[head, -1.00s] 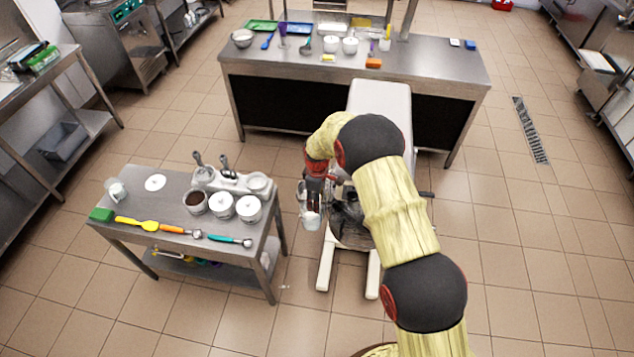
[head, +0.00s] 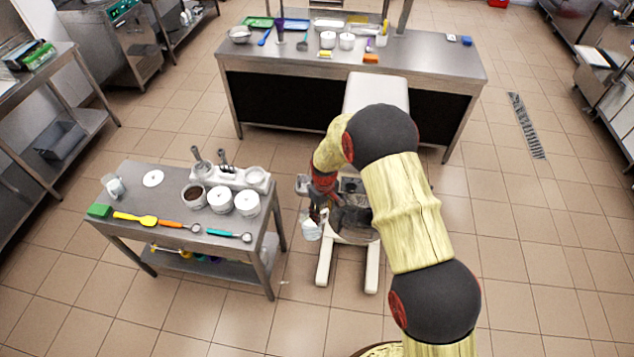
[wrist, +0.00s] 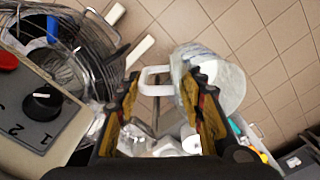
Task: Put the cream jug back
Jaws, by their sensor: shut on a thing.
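The cream jug (head: 311,230) is a whitish, partly see-through vessel. It hangs at my gripper (head: 319,211), between the side table and the white-based machine. In the wrist view the jug (wrist: 228,88) is beside the right finger, and its white handle (wrist: 155,80) reaches across between the fingers. My gripper (wrist: 160,105) is shut on the jug, at its handle. The jug looks tilted in the wrist view; its contents cannot be made out.
The steel side table (head: 176,212) on the left holds a white disc (head: 153,178), tubs, a glass and utensils. The machine (head: 352,190) with a wire guard (wrist: 88,45) and dial (wrist: 42,103) is close by. A steel counter (head: 420,62) stands behind. Floor at right is clear.

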